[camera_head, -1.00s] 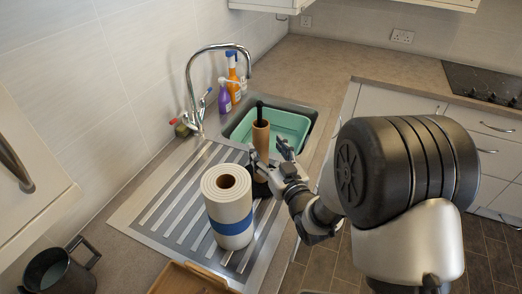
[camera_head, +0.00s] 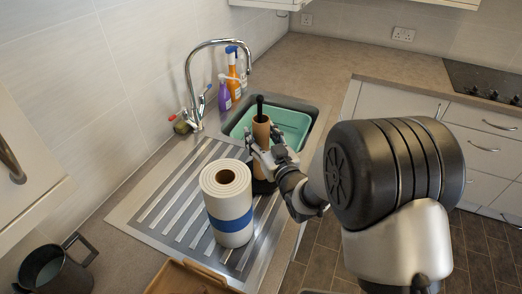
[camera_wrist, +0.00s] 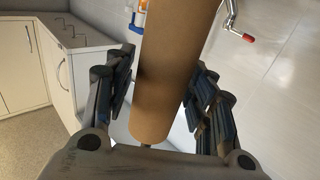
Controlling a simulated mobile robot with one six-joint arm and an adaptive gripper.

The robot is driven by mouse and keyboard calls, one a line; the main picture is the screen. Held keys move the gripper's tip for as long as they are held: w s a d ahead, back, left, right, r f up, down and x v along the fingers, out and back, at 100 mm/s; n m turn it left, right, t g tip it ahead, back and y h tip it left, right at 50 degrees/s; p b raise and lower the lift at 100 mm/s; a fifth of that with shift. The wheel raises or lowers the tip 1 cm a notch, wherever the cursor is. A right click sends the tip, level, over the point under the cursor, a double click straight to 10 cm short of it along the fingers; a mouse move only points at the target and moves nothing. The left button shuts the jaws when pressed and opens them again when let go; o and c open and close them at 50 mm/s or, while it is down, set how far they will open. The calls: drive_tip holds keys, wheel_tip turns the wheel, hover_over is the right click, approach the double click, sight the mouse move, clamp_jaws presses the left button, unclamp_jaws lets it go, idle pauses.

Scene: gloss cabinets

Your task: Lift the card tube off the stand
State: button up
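The brown card tube (camera_head: 261,132) stands upright on a dark stand, whose black rod (camera_head: 260,106) sticks out above it. The stand's black base (camera_head: 262,186) shows below, partly hidden by the paper roll and my gripper. My gripper (camera_head: 265,153) is at the tube's middle height, reaching in from the right. In the wrist view the tube (camera_wrist: 168,70) lies between the two fingers of my gripper (camera_wrist: 163,85), one on each side. The fingers are apart, with narrow gaps seeming to show beside the tube; firm contact is not visible.
A white paper roll with a blue band (camera_head: 230,222) stands close in front on the draining board (camera_head: 168,213). Behind are the sink with a green basin (camera_head: 292,123), the tap (camera_head: 190,85) and spray bottles (camera_head: 232,75). A dark mug (camera_head: 58,268) and wooden tray (camera_head: 185,278) are nearer.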

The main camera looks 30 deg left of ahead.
sight(261, 114)
drive_tip(key=c, duration=0.5)
drive_tip(key=shift+o, duration=0.2)
drive_tip(key=shift+s+a+b, duration=0.1)
drive_tip(key=shift+s+b, duration=0.05)
drive_tip(key=shift+b, duration=0.3)
drive_tip(key=shift+r+p, duration=0.75)
drive_tip(key=shift+r, duration=1.25)
drive_tip(key=shift+b, duration=0.45)
drive_tip(key=shift+r+p, duration=0.75)
drive_tip(key=shift+r, duration=1.3)
drive_tip(key=shift+b, duration=0.4)
